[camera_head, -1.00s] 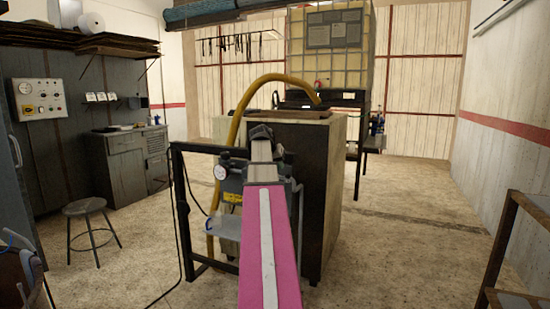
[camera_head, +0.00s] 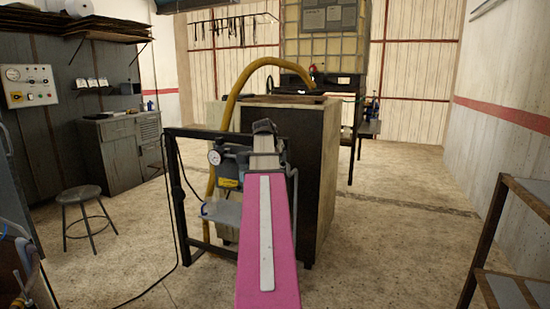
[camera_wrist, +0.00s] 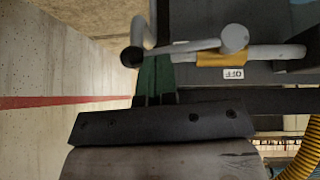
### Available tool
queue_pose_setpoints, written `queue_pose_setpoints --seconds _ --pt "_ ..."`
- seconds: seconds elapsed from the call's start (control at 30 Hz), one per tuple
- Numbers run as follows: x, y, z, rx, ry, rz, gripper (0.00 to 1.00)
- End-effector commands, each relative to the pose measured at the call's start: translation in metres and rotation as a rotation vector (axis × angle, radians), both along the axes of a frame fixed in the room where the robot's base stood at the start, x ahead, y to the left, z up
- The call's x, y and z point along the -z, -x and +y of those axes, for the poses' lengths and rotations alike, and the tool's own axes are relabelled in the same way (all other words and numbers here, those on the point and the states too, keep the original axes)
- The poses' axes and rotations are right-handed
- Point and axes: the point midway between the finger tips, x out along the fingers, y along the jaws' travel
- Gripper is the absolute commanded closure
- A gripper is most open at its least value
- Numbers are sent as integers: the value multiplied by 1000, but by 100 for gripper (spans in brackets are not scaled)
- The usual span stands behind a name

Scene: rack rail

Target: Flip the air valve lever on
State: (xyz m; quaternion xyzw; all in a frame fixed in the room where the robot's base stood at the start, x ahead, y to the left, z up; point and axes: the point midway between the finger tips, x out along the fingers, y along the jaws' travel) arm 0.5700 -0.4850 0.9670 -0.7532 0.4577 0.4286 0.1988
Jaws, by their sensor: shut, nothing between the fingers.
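In the wrist view, which looks upside down, a grey lever ends in a dark ball knob (camera_wrist: 131,57) and runs sideways to a rounded grey end (camera_wrist: 234,38). Beside it are a brass-coloured fitting (camera_wrist: 218,59) on a grey pipe and a white OFF label (camera_wrist: 233,73). In the head view, the grey air unit with a round gauge (camera_head: 214,157) stands behind my arm, which hides the lever. My gripper (camera_head: 264,127) is shut and empty at the unit. The lever's knob appears clear of it. Exact distance is hard to tell.
A dark cabinet (camera_head: 290,150) stands directly behind the unit, with a yellow hose (camera_head: 237,98) arching over. A black frame (camera_head: 178,215) is at left. A stool (camera_head: 82,200) and a metal rack (camera_head: 505,245) stand aside. Floor between cabinet and rack is clear.

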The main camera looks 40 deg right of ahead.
Motion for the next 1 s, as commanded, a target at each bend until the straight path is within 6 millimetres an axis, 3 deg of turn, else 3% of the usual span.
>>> queue_pose_setpoints --seconds 0.13,0.57,0.83,1.0 --pt "8 4 -2 0 -12 -20 100" --pt "4 1 -3 1 -10 -18 100" --pt "-36 -15 -14 -4 -10 -20 100" --pt "-60 -1 6 -6 -10 -20 100"
